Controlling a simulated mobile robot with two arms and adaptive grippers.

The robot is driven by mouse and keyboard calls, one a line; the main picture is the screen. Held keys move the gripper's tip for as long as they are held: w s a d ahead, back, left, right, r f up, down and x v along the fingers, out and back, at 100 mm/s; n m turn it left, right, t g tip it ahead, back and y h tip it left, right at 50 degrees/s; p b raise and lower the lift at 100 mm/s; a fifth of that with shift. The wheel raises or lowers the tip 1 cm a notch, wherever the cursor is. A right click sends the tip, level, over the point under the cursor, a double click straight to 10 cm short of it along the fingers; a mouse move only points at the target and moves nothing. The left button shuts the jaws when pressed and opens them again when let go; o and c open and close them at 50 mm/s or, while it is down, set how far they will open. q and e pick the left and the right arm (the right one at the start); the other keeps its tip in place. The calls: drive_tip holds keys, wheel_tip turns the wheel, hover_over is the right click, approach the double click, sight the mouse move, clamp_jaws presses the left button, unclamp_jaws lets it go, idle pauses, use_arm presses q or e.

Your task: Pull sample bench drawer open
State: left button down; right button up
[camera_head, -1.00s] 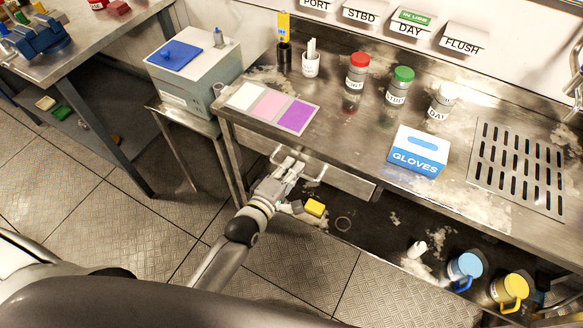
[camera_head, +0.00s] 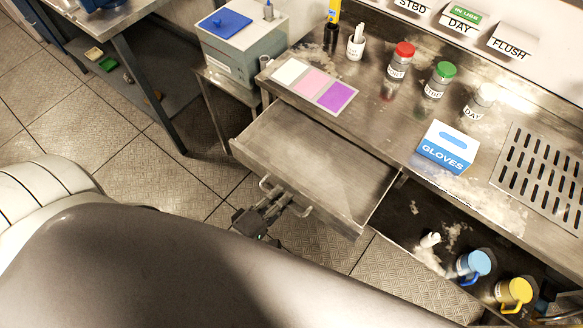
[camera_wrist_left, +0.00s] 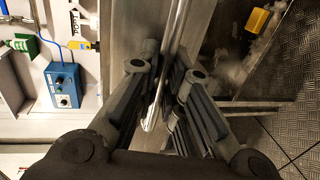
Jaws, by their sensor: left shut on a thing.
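The sample bench drawer (camera_head: 315,160) is pulled well out from under the steel bench top (camera_head: 400,125). Its inside is bare metal and looks empty. My left gripper (camera_head: 272,202) is at the bar handle (camera_head: 305,209) on the drawer front. In the left wrist view the two dark fingers (camera_wrist_left: 165,85) are shut on the handle bar (camera_wrist_left: 177,35), which runs between them. My own arm hides part of the floor below the drawer. My right gripper is not in view.
On the bench are a colour card (camera_head: 313,85), several sample bottles (camera_head: 438,80), a gloves box (camera_head: 446,147) and a drain grate (camera_head: 543,175). A blue mug (camera_head: 474,264) and a yellow mug (camera_head: 514,291) stand on the lower shelf. A grey box machine (camera_head: 245,45) stands left of the bench.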

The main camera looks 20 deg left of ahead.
use_arm(q)
drive_tip(key=shift+v, duration=0.95)
drive_tip(key=shift+f, duration=0.25)
drive_tip(key=c, duration=1.8)
unclamp_jaws()
drive_tip(key=v, duration=1.2)
